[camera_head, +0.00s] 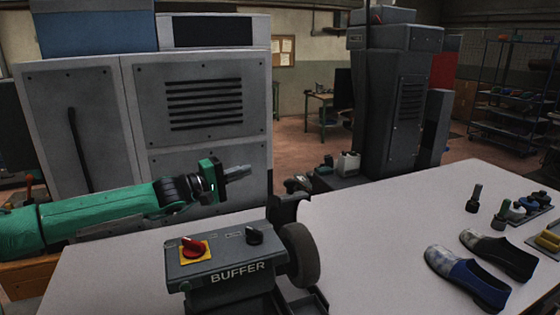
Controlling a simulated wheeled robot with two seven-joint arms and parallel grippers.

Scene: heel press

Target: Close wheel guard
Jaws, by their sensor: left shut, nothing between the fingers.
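The buffer (228,270) is a grey machine marked BUFFER at the front middle of the table. It has a red switch on a yellow plate and a black knob. Its dark round wheel (304,256) sticks out on the right side and is bare on the side facing me. A dark piece (288,209) stands up behind the wheel; I cannot tell for sure whether it is the wheel guard. My left gripper (240,173) is shut and empty, pointing right, above and behind the buffer and left of the dark piece, apart from both. My right gripper is out of view.
The pale table (375,235) is clear right of the wheel. A blue-and-grey shoe (468,280) and a dark shoe (500,256) lie at the right, with small bottles behind them. A large grey cabinet (205,110) stands behind my left arm. A dark machine (392,110) stands beyond the table.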

